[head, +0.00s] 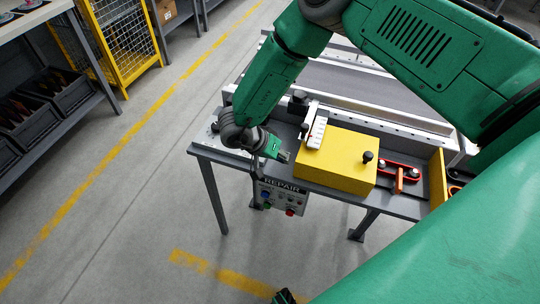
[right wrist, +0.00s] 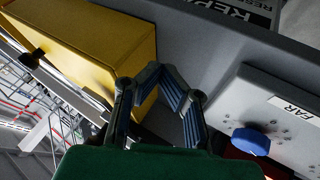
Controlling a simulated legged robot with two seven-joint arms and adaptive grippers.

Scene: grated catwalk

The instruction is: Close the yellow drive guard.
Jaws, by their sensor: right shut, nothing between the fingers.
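The yellow drive guard (head: 335,162) is a box-shaped cover on the grey bench, with a black knob (head: 368,156) near its right end. To its right a red-edged drive part (head: 402,168) lies uncovered. My right gripper (head: 281,156) is beside the guard's left end, apart from the knob.
A control panel (head: 283,196) with coloured buttons hangs off the bench's front edge. An upright yellow plate (head: 437,176) stands at the bench's right. A conveyor (head: 370,92) runs behind. Shelving with dark bins (head: 55,90) is at left. The floor between is clear.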

